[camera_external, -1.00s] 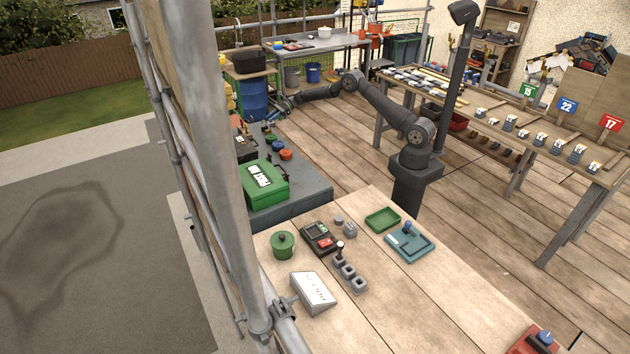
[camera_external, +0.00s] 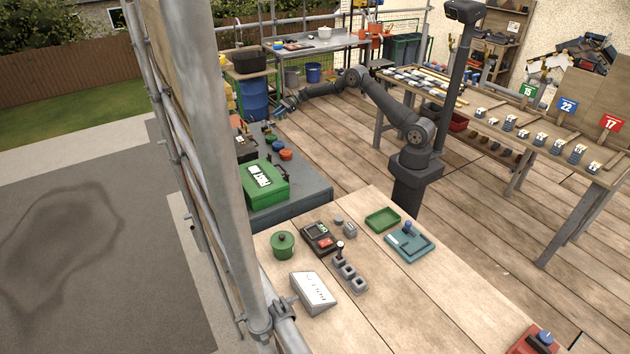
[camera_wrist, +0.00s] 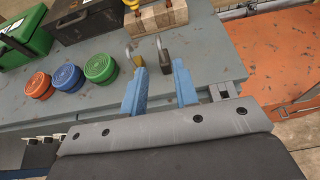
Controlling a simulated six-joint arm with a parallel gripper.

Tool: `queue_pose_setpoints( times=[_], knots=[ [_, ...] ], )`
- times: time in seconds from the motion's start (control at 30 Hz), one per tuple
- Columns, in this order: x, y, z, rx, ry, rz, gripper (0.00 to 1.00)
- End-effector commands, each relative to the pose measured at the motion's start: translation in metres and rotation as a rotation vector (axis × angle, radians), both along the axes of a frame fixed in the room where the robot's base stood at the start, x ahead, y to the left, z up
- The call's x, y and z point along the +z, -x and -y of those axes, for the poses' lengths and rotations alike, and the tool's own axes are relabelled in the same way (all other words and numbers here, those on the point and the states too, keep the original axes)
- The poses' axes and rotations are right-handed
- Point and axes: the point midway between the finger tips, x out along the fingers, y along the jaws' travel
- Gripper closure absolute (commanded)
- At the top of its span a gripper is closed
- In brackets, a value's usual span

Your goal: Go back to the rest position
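My gripper (camera_wrist: 160,70) shows its two blue fingers apart in the wrist view, with nothing held between them. It is over the near edge of the grey bench (camera_wrist: 210,65). A brass padlock (camera_wrist: 131,55) and a dark padlock (camera_wrist: 164,58) lie on the bench just beyond the fingertips. In the external view my gripper (camera_external: 281,109) is small, at the far end of my outstretched arm near the grey bench (camera_external: 300,184); its fingers are hard to make out there.
Orange (camera_wrist: 38,85), blue (camera_wrist: 67,78) and green (camera_wrist: 100,68) round tubs stand on the bench left of my fingers. A green case (camera_external: 264,184) sits nearer the camera. A blue drum (camera_external: 254,98) stands close to my gripper. A wooden table (camera_external: 440,300) holds several devices.

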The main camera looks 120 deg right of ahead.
Motion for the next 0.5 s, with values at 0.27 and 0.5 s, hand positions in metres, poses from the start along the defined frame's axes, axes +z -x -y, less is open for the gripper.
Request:
queue_pose_setpoints(
  times=[0.27,0.5],
  knots=[
    [-0.022,-0.052,-0.001,0.002,0.000,-0.001,0.72],
    [-0.040,-0.095,-0.001,0.002,0.001,0.000,0.72]
  ],
)
